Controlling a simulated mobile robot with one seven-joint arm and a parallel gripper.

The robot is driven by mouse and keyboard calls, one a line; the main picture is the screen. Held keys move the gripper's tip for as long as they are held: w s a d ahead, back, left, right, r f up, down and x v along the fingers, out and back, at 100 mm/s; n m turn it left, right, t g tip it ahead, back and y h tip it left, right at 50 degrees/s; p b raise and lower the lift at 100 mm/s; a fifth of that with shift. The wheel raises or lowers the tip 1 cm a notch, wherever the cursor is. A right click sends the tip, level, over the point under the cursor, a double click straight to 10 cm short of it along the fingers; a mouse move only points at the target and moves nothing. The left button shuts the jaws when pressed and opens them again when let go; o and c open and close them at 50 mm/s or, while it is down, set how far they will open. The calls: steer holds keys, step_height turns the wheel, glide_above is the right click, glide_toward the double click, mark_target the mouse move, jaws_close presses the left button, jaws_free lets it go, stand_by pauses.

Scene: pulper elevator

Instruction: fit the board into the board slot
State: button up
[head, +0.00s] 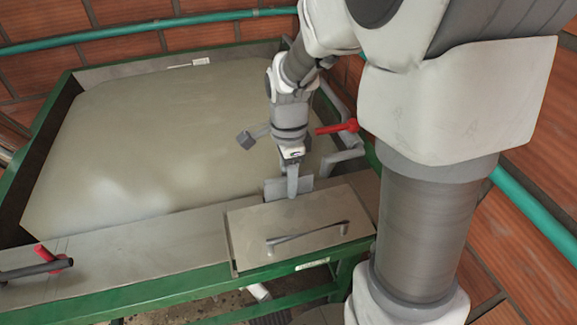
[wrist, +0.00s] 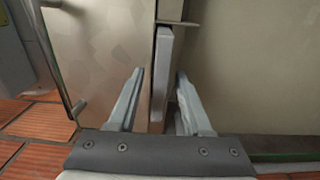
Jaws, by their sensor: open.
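The board, a small grey plate (head: 274,188), stands upright at the back edge of the flat metal cover in the head view. My gripper (head: 292,194) points down at it, and a finger hides its middle. In the wrist view the board (wrist: 162,65) shows edge-on as a narrow grey strip between the two separated fingers of my gripper (wrist: 160,76). Gaps show on both sides of it near the fingertips. The board slot is not clearly visible; I cannot tell how deep the board sits.
A flat metal cover (head: 250,225) with a bar handle (head: 305,235) lies in front of the board. A large beige drum (head: 150,140) fills the green frame behind. Red-handled levers stand at right (head: 338,127) and front left (head: 52,260).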

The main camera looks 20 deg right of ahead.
step_height(320, 180, up, 12)
steer(key=s+r+n+t, duration=0.3)
steer(key=s+n+t, duration=0.2)
steer(key=s+n, duration=0.9)
steer(key=shift+n+t, duration=0.3)
steer(key=shift+n, duration=1.7)
